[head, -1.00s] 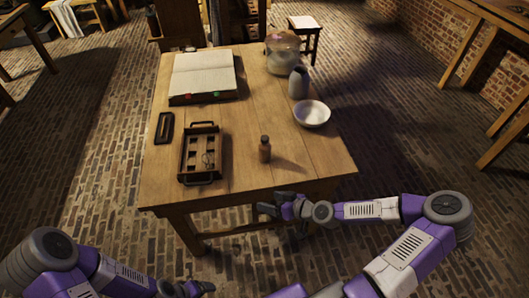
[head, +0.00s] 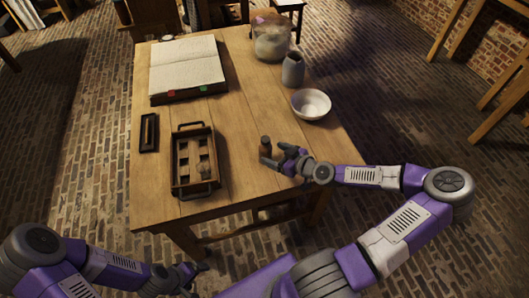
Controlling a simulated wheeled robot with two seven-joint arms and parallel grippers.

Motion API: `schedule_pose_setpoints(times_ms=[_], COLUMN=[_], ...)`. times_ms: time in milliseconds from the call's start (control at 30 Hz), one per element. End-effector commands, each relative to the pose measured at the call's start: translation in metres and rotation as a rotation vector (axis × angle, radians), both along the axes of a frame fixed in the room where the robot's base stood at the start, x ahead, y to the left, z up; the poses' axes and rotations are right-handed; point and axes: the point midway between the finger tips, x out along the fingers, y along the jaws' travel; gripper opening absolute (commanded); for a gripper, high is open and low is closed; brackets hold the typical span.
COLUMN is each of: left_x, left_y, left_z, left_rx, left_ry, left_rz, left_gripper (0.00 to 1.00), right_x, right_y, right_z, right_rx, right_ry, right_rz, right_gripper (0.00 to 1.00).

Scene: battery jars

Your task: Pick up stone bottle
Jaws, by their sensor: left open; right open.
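A grey stone-coloured bottle (head: 293,69) stands upright further back on the right; I cannot tell from looks alone which is the stone bottle. My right gripper (head: 273,156) is open, with its fingers right beside the small brown bottle and partly covering its lower part; I cannot tell whether they touch it. My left gripper (head: 196,270) is open and empty, low in front of the table, away from both bottles.
On the table (head: 232,165) are a white bowl (head: 311,104), a large glass jar (head: 271,39), an open book (head: 186,66), a dark tray with handles (head: 194,162) and a small dark case (head: 149,132). Bare wood lies between the tray and the small bottle.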

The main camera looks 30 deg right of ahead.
Motion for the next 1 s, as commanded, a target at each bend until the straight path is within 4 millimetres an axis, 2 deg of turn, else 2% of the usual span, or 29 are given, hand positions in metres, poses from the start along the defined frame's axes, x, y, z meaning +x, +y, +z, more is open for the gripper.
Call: schedule_pose_setpoints(times_ms=[233,400,700,1000], left_x=[0.0,0.0,0.001,0.001], left_y=[0.0,0.0,0.0,0.0], left_z=[-0.02,-0.024,-0.024,-0.024], left_rx=[0.0,0.0,0.0,0.0], left_ry=[-0.001,-0.001,-0.001,-0.001], left_rz=[0.0,0.0,0.0,0.0], left_gripper=[0.85,0.85,0.85,0.85], right_x=[0.027,0.041,0.044,0.043], right_y=[0.012,0.016,0.017,0.017], right_z=[-0.013,-0.018,-0.018,-0.018], right_rx=[-0.001,0.001,0.001,0.002], right_ry=[-0.001,-0.001,0.0,0.001], right_rz=[0.004,0.001,0.001,0.0], right_gripper=[0.8,0.8,0.8,0.34])
